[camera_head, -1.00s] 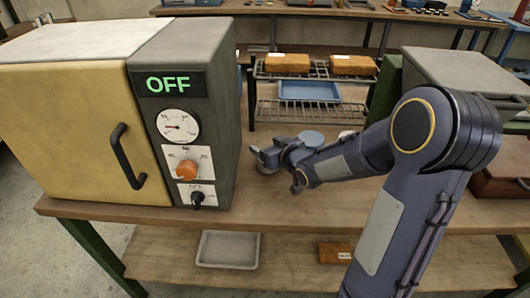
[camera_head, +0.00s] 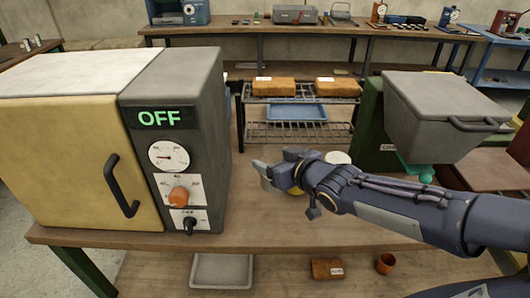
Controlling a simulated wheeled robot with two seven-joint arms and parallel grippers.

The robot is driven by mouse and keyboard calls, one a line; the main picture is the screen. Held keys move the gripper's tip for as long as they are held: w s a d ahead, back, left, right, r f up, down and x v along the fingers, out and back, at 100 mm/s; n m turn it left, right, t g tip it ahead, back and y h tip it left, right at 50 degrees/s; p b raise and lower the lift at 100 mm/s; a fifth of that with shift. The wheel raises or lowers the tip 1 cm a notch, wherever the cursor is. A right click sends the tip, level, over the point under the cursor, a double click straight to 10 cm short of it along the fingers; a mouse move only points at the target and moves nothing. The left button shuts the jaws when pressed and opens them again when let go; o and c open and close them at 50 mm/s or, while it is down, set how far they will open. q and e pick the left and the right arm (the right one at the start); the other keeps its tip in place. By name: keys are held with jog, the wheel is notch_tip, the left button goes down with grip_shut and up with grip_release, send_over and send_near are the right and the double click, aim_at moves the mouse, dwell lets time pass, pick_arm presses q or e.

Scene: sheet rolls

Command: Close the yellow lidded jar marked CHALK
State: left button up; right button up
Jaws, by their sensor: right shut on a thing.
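My right gripper (camera_head: 270,174) is above the front bench, just right of the oven, and its arm comes in from the right. It is shut on a small grey thing, which looks like a lid, though the fingers hide most of it. A sliver of yellow (camera_head: 297,191) shows just under the gripper. It may be part of the yellow jar, but the gripper covers the rest and no CHALK marking can be read. Whether the held thing touches the yellow one cannot be told. My left gripper is out of view.
A yellow-doored oven (camera_head: 172,140) reading OFF stands close on the left. A white round top (camera_head: 337,157) shows behind my right wrist. A rack (camera_head: 298,110) holds brown blocks behind. A grey-lidded green box (camera_head: 440,105) stands right. The bench front (camera_head: 250,232) is clear.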

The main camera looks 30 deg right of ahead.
jog(key=shift+a+p+v, duration=0.1)
jog(key=shift+p+v, duration=0.05)
jog(key=shift+v, duration=0.75)
jog(key=shift+a+p+v, duration=0.15)
jog(key=shift+v, duration=0.7)
jog(key=shift+r, duration=0.15)
jog(key=o, duration=0.6)
jog(key=c, duration=0.7)
